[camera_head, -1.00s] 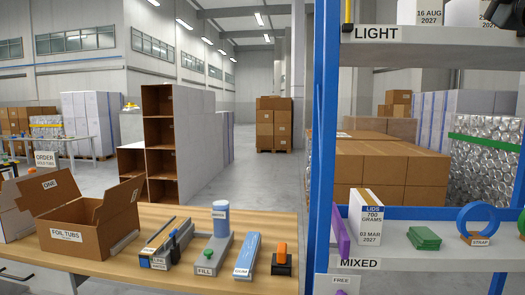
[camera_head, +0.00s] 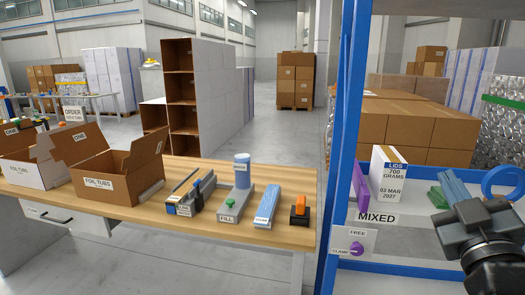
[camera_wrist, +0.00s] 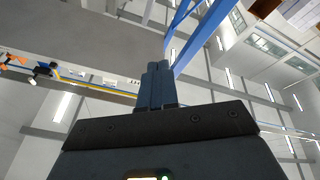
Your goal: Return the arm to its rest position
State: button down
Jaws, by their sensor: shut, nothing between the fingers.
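My gripper (camera_head: 453,180) is at the right of the head view, in front of the mixed shelf. Its slim blue-grey fingers point upward, shut together with nothing between them. The dark wrist and arm run down to the lower right corner. In the wrist view the same shut fingers (camera_wrist: 155,82) rise from the dark gripper body, against ceiling beams and lights. The rest of my arm is out of view.
The blue rack post (camera_head: 346,130) and the shelf (camera_head: 376,217) are near my gripper. A lids carton (camera_head: 388,185), a purple item (camera_head: 361,186), a green item (camera_head: 438,198) and a blue ring (camera_head: 502,182) are on it. A wooden bench (camera_head: 290,240) with foil tubs box (camera_head: 120,170) stands left.

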jog(key=s+a+f+m+g+y, duration=0.1)
jog(key=s+a+f+m+g, duration=0.1)
jog(key=s+a+f, duration=0.5)
jog(key=s+a+f+m+g+y, duration=0.1)
jog(key=s+a+f, duration=0.1)
jog(key=s+f, duration=0.8)
jog(key=s+a+f+g+y, duration=0.1)
jog(key=s, duration=1)
jog(key=s+a+f+g+y, duration=0.1)
jog(key=s+f+g+y, duration=0.1)
jog(key=s, duration=0.9)
jog(key=shift+f+m, duration=0.3)
jog(key=shift+m, duration=0.1)
jog(key=shift+w+a, duration=0.1)
